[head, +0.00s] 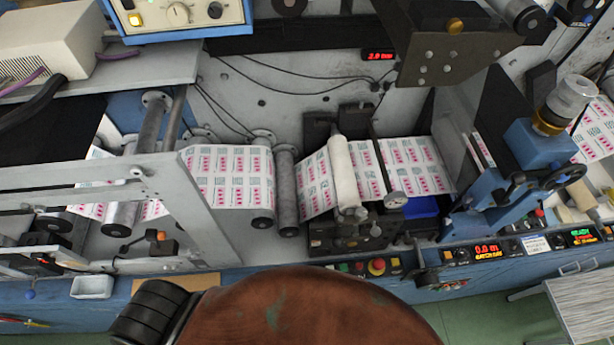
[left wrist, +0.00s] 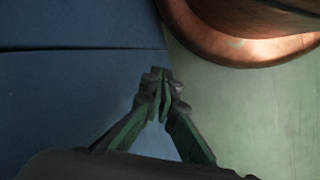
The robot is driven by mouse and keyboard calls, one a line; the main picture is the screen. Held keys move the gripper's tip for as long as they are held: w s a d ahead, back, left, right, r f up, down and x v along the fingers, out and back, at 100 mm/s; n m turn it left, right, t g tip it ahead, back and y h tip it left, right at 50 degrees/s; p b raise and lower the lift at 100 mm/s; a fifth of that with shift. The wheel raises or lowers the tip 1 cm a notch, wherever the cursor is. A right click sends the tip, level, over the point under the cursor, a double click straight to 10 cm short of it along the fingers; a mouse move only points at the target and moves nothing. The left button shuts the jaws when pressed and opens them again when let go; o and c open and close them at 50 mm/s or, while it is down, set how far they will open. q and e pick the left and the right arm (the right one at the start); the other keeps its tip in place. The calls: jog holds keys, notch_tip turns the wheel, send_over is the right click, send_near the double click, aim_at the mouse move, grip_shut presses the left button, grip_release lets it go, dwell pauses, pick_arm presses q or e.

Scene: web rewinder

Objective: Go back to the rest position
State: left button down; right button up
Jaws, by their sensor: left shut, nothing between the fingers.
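My left gripper (left wrist: 161,78) shows in the left wrist view. Its two dark fingers are shut, with the tips together and nothing between them. It hangs beside the blue panels (left wrist: 80,105), over the green floor (left wrist: 270,120). Whether it touches the panel, I cannot tell. In the head view neither gripper shows. My right gripper is in no view.
The web rewinder fills the head view, with a printed label web (head: 228,175) over its rollers. A red stop button (head: 376,266) and lit displays (head: 487,250) line the front edge. A small white tray (head: 92,287) is at left. A stool-like slatted surface (head: 585,300) stands at right.

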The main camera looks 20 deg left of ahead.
pick_arm(q)
jog(key=s+a+f+m+g+y+b, duration=0.2)
jog(key=s+a+f+m, duration=0.4)
jog(key=m, duration=1.1)
jog(key=shift+s+b, duration=0.6)
jog(key=shift+b, duration=0.2)
